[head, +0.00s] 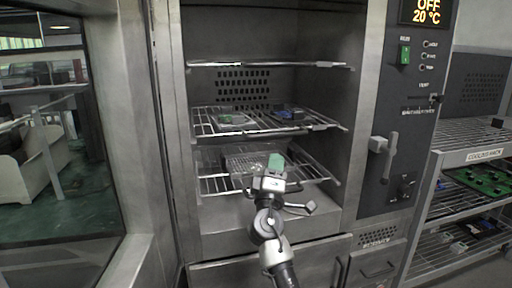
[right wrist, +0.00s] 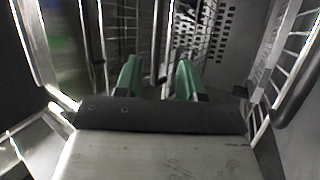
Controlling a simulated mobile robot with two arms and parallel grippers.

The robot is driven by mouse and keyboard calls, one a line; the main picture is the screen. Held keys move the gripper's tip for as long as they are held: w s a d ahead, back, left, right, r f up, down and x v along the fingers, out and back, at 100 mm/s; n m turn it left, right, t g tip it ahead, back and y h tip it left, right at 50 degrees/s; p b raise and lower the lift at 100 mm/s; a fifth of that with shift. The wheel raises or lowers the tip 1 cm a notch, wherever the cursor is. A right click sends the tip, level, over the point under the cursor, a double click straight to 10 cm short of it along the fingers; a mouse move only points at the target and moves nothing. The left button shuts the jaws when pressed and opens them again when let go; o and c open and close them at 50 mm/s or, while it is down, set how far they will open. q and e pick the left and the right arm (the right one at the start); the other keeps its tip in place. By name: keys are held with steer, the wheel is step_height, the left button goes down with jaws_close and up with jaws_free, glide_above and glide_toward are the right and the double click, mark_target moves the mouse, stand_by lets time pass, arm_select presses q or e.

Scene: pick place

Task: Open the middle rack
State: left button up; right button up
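The middle rack (head: 262,127) is a wire shelf inside the open oven chamber, between an upper and a lower rack. A grey item (head: 232,119) and a dark blue item (head: 288,113) lie on it. My right gripper (head: 276,162), with green fingertips, is at the chamber opening, below the middle rack's front edge and in front of the lower rack. In the right wrist view its two green fingers (right wrist: 158,80) stand apart, with wire bars visible beyond them. I cannot tell whether they touch a bar. My left gripper is not in view.
The upper rack (head: 265,65) is empty. The lower rack (head: 215,184) holds a wire-mesh or clear item, partly hidden by my gripper. A door latch (head: 383,148) sits on the right. A glass door (head: 60,150) stands at left, and a cooling rack (head: 480,155) at right.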

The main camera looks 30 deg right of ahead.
mark_target(278, 135)
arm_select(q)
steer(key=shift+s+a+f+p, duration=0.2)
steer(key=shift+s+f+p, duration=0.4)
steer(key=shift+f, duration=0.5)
arm_select(e)
steer(key=shift+x, duration=5.35)
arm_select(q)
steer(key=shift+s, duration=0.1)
arm_select(e)
steer(key=shift+s+r, duration=0.1)
steer(key=shift+c, duration=0.5)
jaws_close()
